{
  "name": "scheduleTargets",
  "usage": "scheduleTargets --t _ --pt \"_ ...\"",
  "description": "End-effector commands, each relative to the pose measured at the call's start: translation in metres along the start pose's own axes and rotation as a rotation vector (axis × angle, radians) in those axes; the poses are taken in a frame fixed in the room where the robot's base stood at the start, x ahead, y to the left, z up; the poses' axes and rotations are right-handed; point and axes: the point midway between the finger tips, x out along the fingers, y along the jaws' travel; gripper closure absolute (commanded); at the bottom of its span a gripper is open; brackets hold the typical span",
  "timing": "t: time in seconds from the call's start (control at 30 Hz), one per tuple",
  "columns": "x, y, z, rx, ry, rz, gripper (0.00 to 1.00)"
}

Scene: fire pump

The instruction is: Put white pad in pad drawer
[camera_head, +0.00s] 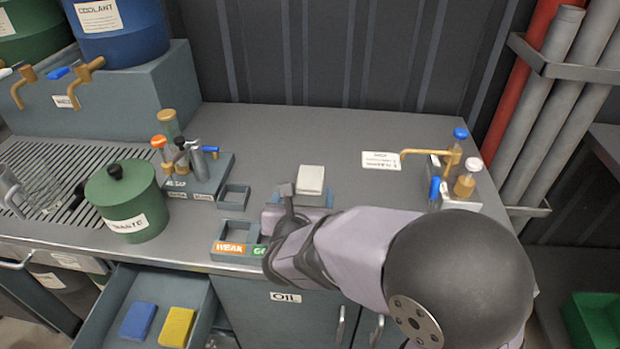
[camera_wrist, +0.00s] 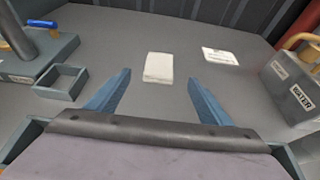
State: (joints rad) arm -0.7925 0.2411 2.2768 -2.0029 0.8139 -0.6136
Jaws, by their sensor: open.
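The white pad (camera_head: 311,180) lies flat on the grey counter, right of the small empty square tray. In the wrist view the white pad (camera_wrist: 158,67) lies ahead of my gripper (camera_wrist: 159,80), between the lines of its two blue fingers. The fingers are spread apart with nothing between them, and the pad is beyond their tips. In the head view my arm hides most of the gripper, near the pad's front side. A drawer (camera_head: 118,291) stands open at the lower left, with a blue pad (camera_head: 138,321) and a yellow pad (camera_head: 177,327) lying inside.
A green waste container (camera_head: 127,201) stands above the open drawer. A bottle rack (camera_head: 207,184) and a small tray (camera_head: 233,197) are left of the pad. A brass-tap block (camera_head: 462,200) stands to the right. The counter behind the pad is clear.

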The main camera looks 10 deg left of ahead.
Motion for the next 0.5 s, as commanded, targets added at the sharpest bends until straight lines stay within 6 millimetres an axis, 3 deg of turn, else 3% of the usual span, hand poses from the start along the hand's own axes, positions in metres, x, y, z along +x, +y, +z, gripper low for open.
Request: scheduleTargets --t 0.2,0.5 --pt "0.027 -0.002 -0.004 -0.001 0.004 -0.002 0.27" --pt "0.039 -0.002 -0.007 0.003 0.004 0.001 0.27"
